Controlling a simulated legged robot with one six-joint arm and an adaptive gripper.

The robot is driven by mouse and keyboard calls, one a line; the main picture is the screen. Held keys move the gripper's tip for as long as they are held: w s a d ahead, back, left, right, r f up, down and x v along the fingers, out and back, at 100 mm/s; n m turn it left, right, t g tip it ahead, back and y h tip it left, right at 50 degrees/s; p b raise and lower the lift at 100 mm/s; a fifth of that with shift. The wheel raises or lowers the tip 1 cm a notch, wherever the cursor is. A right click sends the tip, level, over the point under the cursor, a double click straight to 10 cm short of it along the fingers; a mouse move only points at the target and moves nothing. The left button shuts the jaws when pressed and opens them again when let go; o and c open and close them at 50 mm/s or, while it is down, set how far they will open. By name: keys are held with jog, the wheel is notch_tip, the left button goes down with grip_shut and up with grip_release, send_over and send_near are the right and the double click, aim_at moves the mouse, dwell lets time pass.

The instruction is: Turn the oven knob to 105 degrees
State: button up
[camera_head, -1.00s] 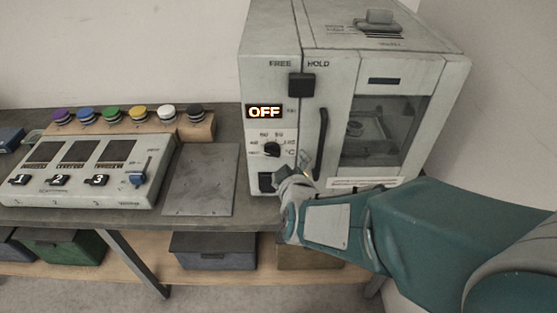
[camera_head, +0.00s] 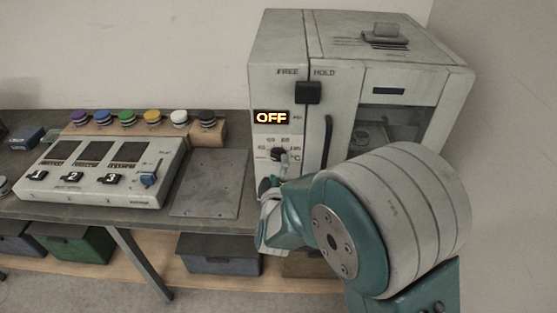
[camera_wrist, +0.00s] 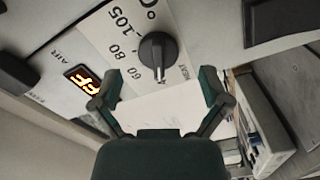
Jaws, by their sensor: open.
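The white oven (camera_head: 275,95) stands at the right end of the bench. Its black knob (camera_head: 277,154) is on the front panel below a lit display (camera_head: 271,117) reading OFF. In the wrist view the knob (camera_wrist: 158,52) shows a pale line on its ridge, pointing down the picture, away from the printed 60, 80 and 105 marks. My gripper (camera_wrist: 160,92) is open and empty, one finger on each side of and below the knob, apart from it.
A black slider (camera_head: 308,92) sits under FREE and HOLD. The dark door handle (camera_head: 327,142) stands close right of the knob. A metal plate (camera_head: 209,184) and a switch panel (camera_head: 100,172) lie to the left. Coloured buttons (camera_head: 152,117) line the back.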

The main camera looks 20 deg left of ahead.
aim_at(279, 161)
jog(key=x, duration=0.3)
jog(key=shift+w, duration=0.1)
jog(key=c, duration=1.1)
jog(key=shift+c, duration=0.2)
